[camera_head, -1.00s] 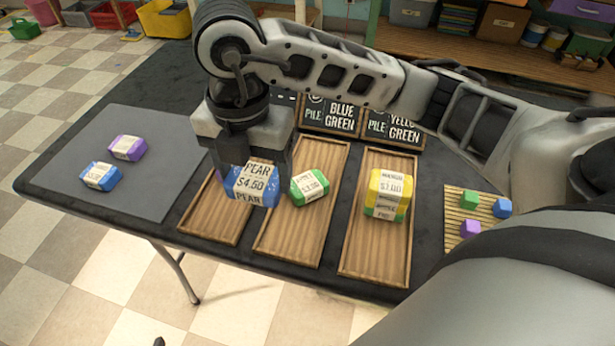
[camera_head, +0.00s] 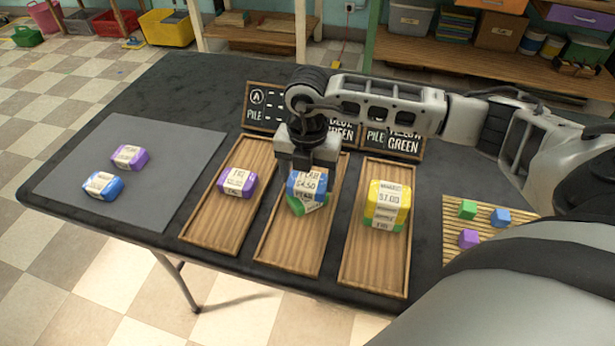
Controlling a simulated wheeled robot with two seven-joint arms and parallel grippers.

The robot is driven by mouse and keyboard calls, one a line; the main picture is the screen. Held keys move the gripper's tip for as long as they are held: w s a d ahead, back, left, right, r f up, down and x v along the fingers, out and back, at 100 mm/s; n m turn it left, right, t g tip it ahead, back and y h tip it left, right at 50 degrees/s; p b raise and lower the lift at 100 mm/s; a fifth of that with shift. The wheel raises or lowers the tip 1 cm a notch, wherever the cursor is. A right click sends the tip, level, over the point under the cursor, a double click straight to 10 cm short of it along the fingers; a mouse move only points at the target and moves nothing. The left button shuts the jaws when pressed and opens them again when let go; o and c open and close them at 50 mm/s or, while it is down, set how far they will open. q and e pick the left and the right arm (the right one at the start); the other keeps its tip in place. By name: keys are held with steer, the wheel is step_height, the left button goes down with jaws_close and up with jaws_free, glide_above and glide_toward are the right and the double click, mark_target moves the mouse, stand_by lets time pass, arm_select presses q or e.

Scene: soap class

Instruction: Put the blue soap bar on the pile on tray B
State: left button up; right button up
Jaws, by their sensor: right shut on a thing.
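My right gripper (camera_head: 308,168) points down over the middle tray (camera_head: 288,256) and is shut on a blue soap bar (camera_head: 306,188) with a white price label. The blue bar is directly over a green soap bar (camera_head: 308,206) on that tray and hides most of it. I cannot tell whether the two bars touch. The sign (camera_head: 343,134) behind this tray reads blue, green, and my arm partly covers it. Another blue soap bar (camera_head: 102,186) lies on the grey mat (camera_head: 160,200) at the left. My left gripper is not in view.
A purple bar (camera_head: 237,183) lies on the left tray (camera_head: 215,237), behind which is sign A (camera_head: 262,105). A yellow bar (camera_head: 388,201) tops a pile on the right tray (camera_head: 373,275). Another purple bar (camera_head: 129,157) is on the mat. Small coloured blocks sit on a slatted mat (camera_head: 455,215).

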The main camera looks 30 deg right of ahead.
mark_target(307, 180)
steer(key=shift+f, duration=0.65)
steer(key=shift+f, duration=0.25)
steer(key=o, duration=1)
steer(key=shift+r, duration=0.1)
step_height(307, 180, up, 12)
steer(key=shift+r, duration=0.15)
